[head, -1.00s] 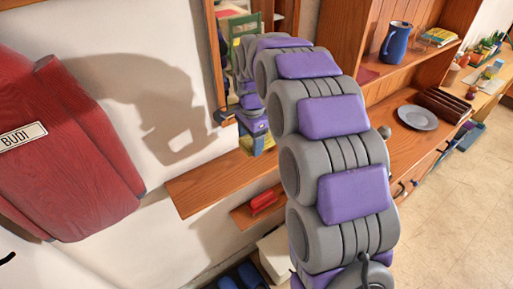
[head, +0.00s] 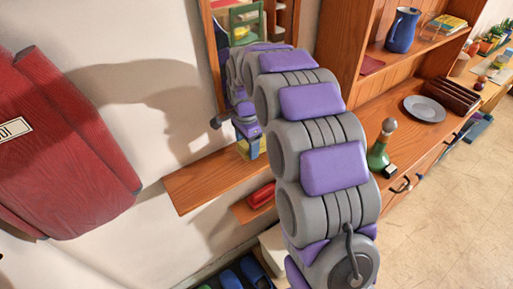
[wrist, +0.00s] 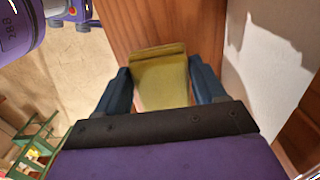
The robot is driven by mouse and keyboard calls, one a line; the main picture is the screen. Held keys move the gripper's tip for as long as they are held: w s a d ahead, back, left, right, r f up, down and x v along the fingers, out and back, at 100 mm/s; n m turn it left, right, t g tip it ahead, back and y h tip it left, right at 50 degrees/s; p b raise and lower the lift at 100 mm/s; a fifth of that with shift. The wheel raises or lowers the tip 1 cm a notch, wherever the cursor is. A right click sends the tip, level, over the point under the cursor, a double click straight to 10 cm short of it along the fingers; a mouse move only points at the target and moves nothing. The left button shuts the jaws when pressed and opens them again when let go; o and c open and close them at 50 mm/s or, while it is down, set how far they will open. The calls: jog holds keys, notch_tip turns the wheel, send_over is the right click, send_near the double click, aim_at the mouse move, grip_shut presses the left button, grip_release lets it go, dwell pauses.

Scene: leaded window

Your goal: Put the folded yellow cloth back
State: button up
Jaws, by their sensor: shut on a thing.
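The folded yellow cloth (wrist: 160,79) is between the two blue fingers of my gripper (wrist: 158,88) in the wrist view, and the gripper is shut on it. In the head view the gripper (head: 250,140) is small and partly hidden by my arm, with a bit of yellow (head: 243,149) showing at it. The cloth is over a wooden wall shelf (head: 205,182), close to its right part; I cannot tell whether it touches the board. The wood (wrist: 160,28) also shows behind the cloth in the wrist view.
A mirror frame (head: 214,65) hangs above the shelf. A red object (head: 261,195) lies on a lower ledge. A green bottle (head: 380,152) and a grey plate (head: 425,108) stand on the cabinet at right. The wall shelf's left part is bare.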

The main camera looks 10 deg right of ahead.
notch_tip(320, 180, down, 2)
jog(key=shift+d+f, duration=0.15)
jog(key=shift+f, duration=0.05)
jog(key=shift+a, duration=0.55)
jog(key=o, duration=1.2)
jog(key=shift+d, duration=0.15)
jog(key=shift+o, duration=0.5)
jog(key=shift+d, duration=0.2)
